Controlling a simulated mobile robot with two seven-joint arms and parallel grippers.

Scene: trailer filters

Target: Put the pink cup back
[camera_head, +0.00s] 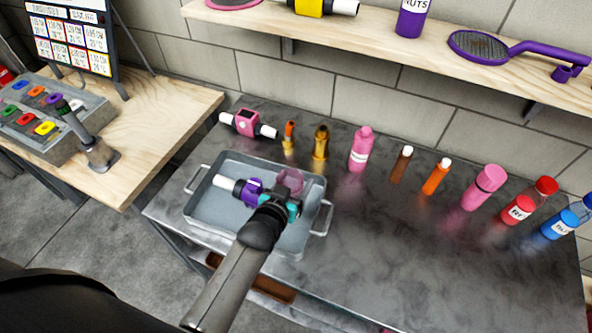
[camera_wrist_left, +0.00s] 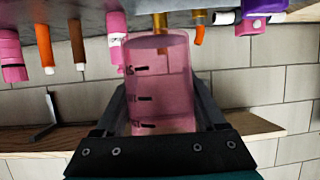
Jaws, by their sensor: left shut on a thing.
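The pink cup (camera_head: 290,180) is see-through, with dark measuring marks that show in the left wrist view (camera_wrist_left: 160,85). My left gripper (camera_head: 281,197) is shut on it, with one finger on each side of the cup in the wrist view. In the head view the cup and gripper appear over the right part of the grey metal tray (camera_head: 212,211). The height of the cup above the tray is hard to tell, and the gripper hides its lower part. My right gripper is not in view.
A purple and white fitting (camera_head: 240,188) appears in the tray. Behind it are a pink gauge (camera_head: 247,123) and brass pieces (camera_head: 320,142). Several bottles, including a pink one (camera_head: 361,149), line the table's back. A wooden shelf (camera_head: 430,40) hangs above. The front right tabletop (camera_head: 420,260) is clear.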

